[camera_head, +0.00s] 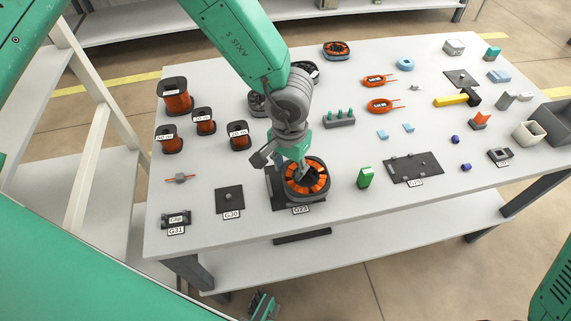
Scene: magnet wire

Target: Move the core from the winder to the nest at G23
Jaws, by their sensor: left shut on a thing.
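The core (317,191), a dark ring with orange windings, is at the nest at G23 (284,201), a dark plate at the table's front edge. My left gripper (303,173) comes down from above and is shut on the core. The core covers most of the nest; I cannot tell whether it rests on the plate or hangs just above it. I cannot pick out the winder for certain. A small dark and green part at the bottom edge looks like my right gripper (262,306); its jaws are unclear.
Several copper wire spools (175,97) stand at the left. Plate G30 (229,200) and clip holder G31 (176,220) lie left of the nest. A green block (365,177) and plate G25 (413,167) are right of it. Another orange-wound ring (337,49) lies at the back.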

